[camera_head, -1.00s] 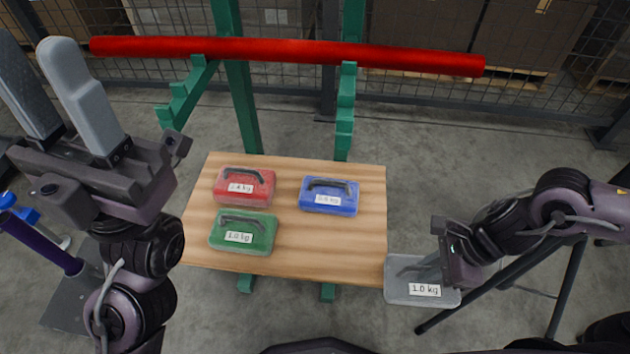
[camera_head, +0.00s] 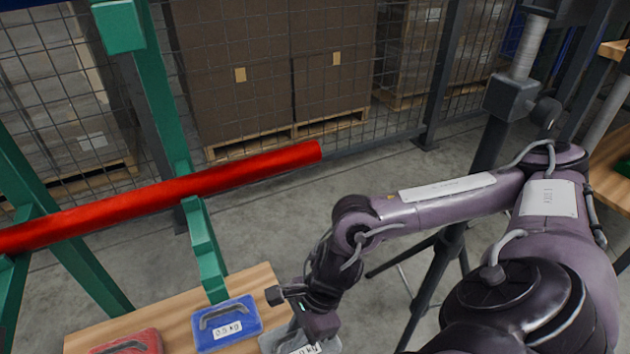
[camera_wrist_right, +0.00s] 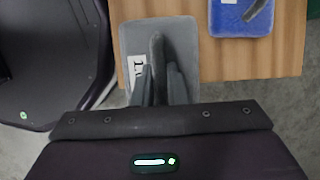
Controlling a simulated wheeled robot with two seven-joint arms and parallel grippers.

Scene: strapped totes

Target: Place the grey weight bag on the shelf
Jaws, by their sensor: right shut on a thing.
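The grey weight bag (camera_wrist_right: 187,38) has a dark handle and a white label. My right gripper (camera_wrist_right: 160,82) is shut on its handle in the right wrist view. In the head view the grey bag (camera_head: 301,342) shows at the bottom edge, partly cut off, below my right gripper (camera_head: 300,318). It is beside the right edge of the wooden board (camera_head: 180,318) and partly overlaps it in the wrist view; I cannot tell whether they touch. My left gripper is out of view. No separate shelf shows clearly apart from the wooden board and a wooden surface (camera_head: 612,165) at the far right.
A blue weight bag (camera_head: 226,323) and a red weight bag (camera_head: 130,343) lie on the board. A red bar (camera_head: 180,188) rests on green rack arms (camera_head: 204,250) above it. A mesh fence (camera_head: 395,75) closes the back. Black stand legs (camera_head: 432,300) stand right of the board.

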